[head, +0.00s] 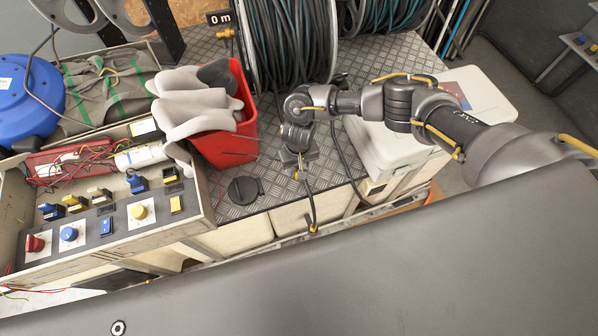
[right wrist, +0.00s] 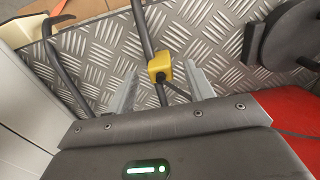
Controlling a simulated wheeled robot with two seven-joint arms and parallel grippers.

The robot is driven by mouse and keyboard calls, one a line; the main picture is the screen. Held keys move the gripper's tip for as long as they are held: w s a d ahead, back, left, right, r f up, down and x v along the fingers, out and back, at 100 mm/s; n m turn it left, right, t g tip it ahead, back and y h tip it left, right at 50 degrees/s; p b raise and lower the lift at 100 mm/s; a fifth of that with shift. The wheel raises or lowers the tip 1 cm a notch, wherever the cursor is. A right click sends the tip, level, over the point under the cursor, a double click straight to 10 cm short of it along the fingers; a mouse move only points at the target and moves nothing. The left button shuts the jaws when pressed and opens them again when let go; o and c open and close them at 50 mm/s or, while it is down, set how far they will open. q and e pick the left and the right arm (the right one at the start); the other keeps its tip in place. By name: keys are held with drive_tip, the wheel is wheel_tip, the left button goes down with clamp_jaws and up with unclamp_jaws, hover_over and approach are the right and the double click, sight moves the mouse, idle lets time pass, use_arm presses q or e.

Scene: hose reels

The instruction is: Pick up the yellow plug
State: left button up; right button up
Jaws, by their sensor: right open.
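The yellow plug (right wrist: 160,67) lies over the metal tread-plate deck, with a dark cable running from it. It sits between and slightly beyond the two grey fingers of my right gripper (right wrist: 160,80), which is open, with a gap on each side of the plug. In the head view my right gripper (head: 300,160) points down over the deck, and only a small bit of the yellow plug (head: 296,175) shows below it. My left gripper is not in view.
A red bin (head: 226,150) with grey gloves stands left of the gripper, near a black round cap (head: 245,190). A white case (head: 385,150) stands right, under my arm. A hose reel (head: 288,45) is behind. A control panel (head: 110,232) stands at left.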

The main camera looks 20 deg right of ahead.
drive_tip(key=shift+f, duration=1.25)
drive_tip(key=c, duration=1.1)
drive_tip(key=shift+r, duration=0.6)
drive_tip(key=r, duration=0.2)
drive_tip(key=shift+s+a+r, duration=0.2)
drive_tip(key=shift+r, duration=0.2)
drive_tip(key=s+a+r+p, duration=0.1)
drive_tip(key=s+r+p, duration=0.1)
drive_tip(key=s+r, duration=0.1)
drive_tip(key=s+a+r+p, duration=0.1)
drive_tip(key=s+r+p, duration=0.2)
drive_tip(key=s, duration=0.2)
drive_tip(key=s+a+r+p, duration=0.2)
drive_tip(key=s+r, duration=0.1)
drive_tip(key=s, duration=0.2)
drive_tip(key=shift+p, duration=0.3)
